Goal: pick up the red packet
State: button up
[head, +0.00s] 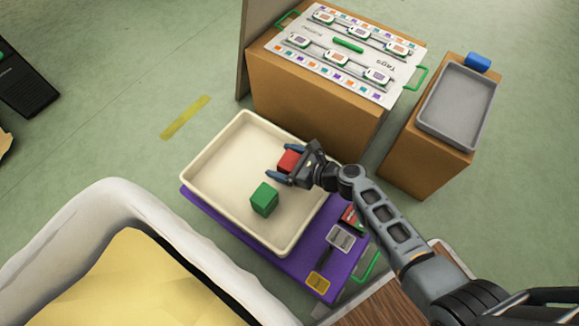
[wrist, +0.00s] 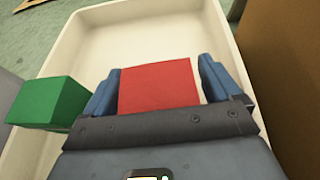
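The red packet (head: 289,160), a plain red block, is in the cream tray (head: 197,157) near its right side. It also shows in the wrist view (wrist: 157,88), between the two blue fingers. My gripper (head: 287,162) is open around it; in the wrist view (wrist: 158,88) a thin gap shows between the block and the right finger. The left finger is very close to the block, and I cannot tell if it touches. The block's lower part is hidden by my gripper in the wrist view.
A green block (head: 264,199) is in the same tray, just left of my gripper in the wrist view (wrist: 48,102). The tray rests on a purple mat (head: 301,264) with small flat items. A cardboard box (head: 315,110) and a grey tray (head: 457,98) stand behind.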

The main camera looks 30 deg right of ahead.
jog(key=c, duration=1)
jog(key=shift+o, duration=0.2)
